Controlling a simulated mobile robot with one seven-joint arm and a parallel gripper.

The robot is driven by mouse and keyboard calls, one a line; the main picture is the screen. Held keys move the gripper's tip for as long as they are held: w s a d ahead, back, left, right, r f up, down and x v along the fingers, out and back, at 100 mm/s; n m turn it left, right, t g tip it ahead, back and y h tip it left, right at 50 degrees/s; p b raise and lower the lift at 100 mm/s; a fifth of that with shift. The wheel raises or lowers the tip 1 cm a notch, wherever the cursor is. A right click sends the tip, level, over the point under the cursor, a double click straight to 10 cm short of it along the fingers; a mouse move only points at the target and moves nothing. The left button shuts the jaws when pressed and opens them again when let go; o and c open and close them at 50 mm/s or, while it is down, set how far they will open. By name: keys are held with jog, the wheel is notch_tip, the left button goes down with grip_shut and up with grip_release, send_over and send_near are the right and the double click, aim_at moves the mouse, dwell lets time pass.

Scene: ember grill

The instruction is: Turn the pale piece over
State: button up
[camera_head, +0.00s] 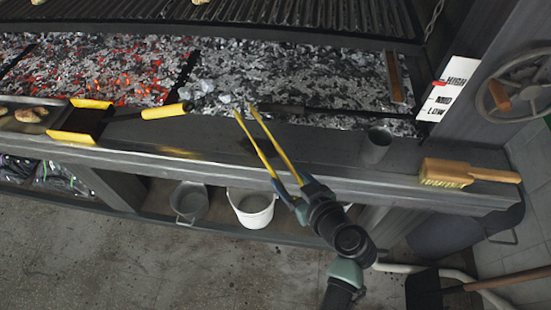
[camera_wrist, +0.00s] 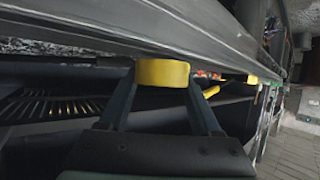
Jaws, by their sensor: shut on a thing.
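My gripper (camera_head: 290,192) is shut on the yellow tongs (camera_head: 262,140), in front of the grill's front ledge. In the wrist view, the tongs' yellow bend (camera_wrist: 162,73) sits between my two fingers (camera_wrist: 162,88). The tongs point up and left in the head view, with their tips a little apart at the near edge of the ash bed. Nothing shows between the tips. Two pale pieces lie on the grate at the top edge, one near the middle (camera_head: 200,2) and one at the left (camera_head: 38,2), both partly cut off. I cannot tell which is the task's piece.
A yellow-edged pan (camera_head: 88,121) and browned pieces (camera_head: 30,115) are at the left. Glowing coals (camera_head: 120,70) lie behind. A metal cup (camera_head: 376,145) and a wooden brush (camera_head: 460,173) stand on the ledge at right. Buckets (camera_head: 252,208) sit below.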

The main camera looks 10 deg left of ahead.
notch_tip(320, 180, up, 7)
jog(key=p, duration=0.4)
jog(key=o, duration=0.6)
jog(key=shift+c, duration=0.4)
jog(key=shift+c, duration=0.9)
